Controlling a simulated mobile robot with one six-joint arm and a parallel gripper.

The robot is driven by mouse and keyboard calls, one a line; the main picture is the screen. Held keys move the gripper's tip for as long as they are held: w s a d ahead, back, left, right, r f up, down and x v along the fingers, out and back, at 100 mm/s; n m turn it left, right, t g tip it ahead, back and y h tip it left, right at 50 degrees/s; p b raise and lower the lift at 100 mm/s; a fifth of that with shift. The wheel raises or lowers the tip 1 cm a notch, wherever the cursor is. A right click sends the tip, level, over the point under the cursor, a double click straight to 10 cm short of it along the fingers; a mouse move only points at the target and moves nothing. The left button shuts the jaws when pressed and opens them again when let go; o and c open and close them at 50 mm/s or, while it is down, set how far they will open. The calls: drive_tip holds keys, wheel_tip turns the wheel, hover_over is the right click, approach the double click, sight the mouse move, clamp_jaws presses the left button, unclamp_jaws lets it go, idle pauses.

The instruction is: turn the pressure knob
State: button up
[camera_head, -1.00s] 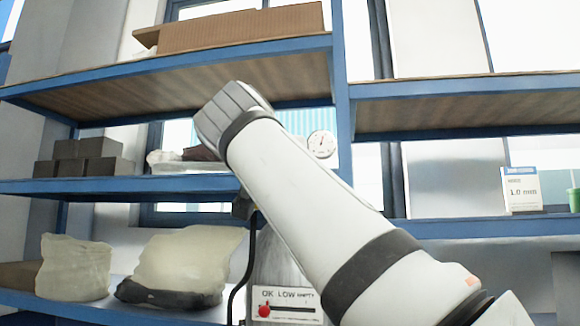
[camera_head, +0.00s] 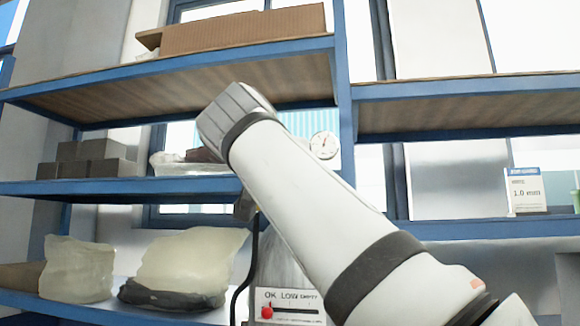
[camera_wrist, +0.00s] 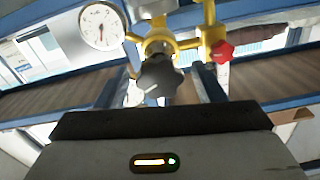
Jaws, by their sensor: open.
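The dark, lobed pressure knob (camera_wrist: 160,78) sits on the front of a yellow brass regulator (camera_wrist: 158,40) in the wrist view. A white round gauge (camera_wrist: 102,27) is to its upper left, and a red knob (camera_wrist: 222,50) to its right. My gripper (camera_wrist: 170,85) is open, with its fingers apart on either side of the dark knob. I cannot tell whether they touch it. In the head view my arm hides the regulator, the knob and the gripper's fingers; only the gauge (camera_head: 323,145) shows beside the arm.
A blue-edged shelf (camera_head: 200,72) bearing a cardboard box (camera_head: 243,30) is above. Pale bags (camera_head: 190,262) and grey blocks (camera_head: 105,148) stand on the left shelves. An OK/LOW/EMPTY sign (camera_head: 290,305) is below the arm; a small white box (camera_head: 524,190) is at right.

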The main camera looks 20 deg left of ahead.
drive_tip(key=s, duration=0.7)
drive_tip(key=shift+s+d+b, duration=0.25)
drive_tip(key=shift+s+b, duration=0.1)
drive_tip(key=shift+b, duration=0.1)
drive_tip(key=shift+w, duration=0.15)
drive_tip(key=w+d+f+n+g+h+p, duration=0.1)
drive_tip(key=w+d+f+n+g+p, duration=0.1)
drive_tip(key=w+d+f+g+p, duration=0.4)
drive_tip(key=w+d+f+n+g+h+p, duration=0.25)
drive_tip(key=d+f+p, duration=0.35)
drive_tip(key=d+f, duration=0.5)
drive_tip(key=s+d+f+m+g+y+p, duration=0.1)
drive_tip(key=s+d+f+g+p, duration=0.2)
drive_tip(key=f, duration=0.8)
drive_tip(key=s+d+f+m+g+y+p, duration=0.1)
drive_tip(key=s+d+f+m+g+p, duration=0.1)
drive_tip(key=s+d+f+g+p, duration=0.2)
drive_tip(key=s+d+f+p, duration=0.3)
drive_tip(key=s+d+f, duration=0.3)
drive_tip(key=s+f, duration=0.2)
drive_tip(key=shift+s+d, duration=0.4)
drive_tip(key=shift+s, duration=0.85)
